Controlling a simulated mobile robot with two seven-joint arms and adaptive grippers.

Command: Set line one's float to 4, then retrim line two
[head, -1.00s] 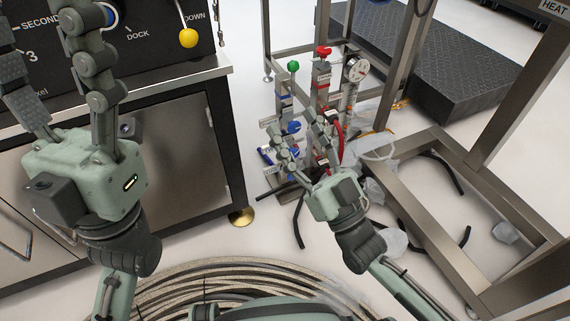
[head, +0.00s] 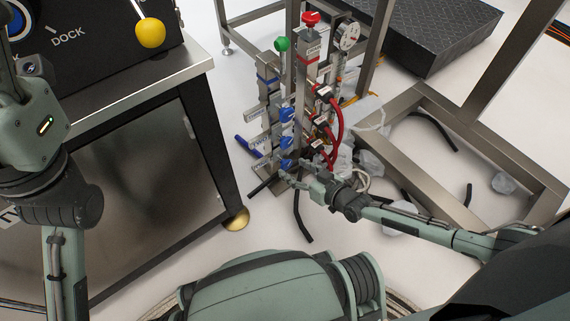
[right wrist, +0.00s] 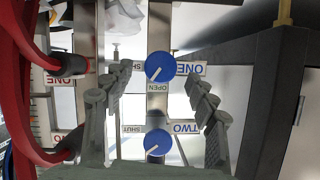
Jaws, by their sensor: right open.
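The upright valve stand (head: 306,85) is in the head view, with blue knobs up its left column and red hoses at its right. My right gripper (head: 287,173) is open at the stand's foot, close to the lowest blue knob (head: 287,164). In the right wrist view, its fingers (right wrist: 155,88) are spread either side of a blue knob labelled ONE (right wrist: 160,66) and one labelled TWO (right wrist: 157,143), labels upside down. Contact with either cannot be told. No float reading is legible. My left gripper (head: 25,115) is partly cut off at the left; its fingers are unclear.
Red hoses (head: 337,115) hang beside the stand. A round gauge (head: 348,36) sits at its top right. A metal frame (head: 480,150) stands right, with black tubes and clear plastic on the floor. The steel cabinet (head: 140,160) edge is to the left.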

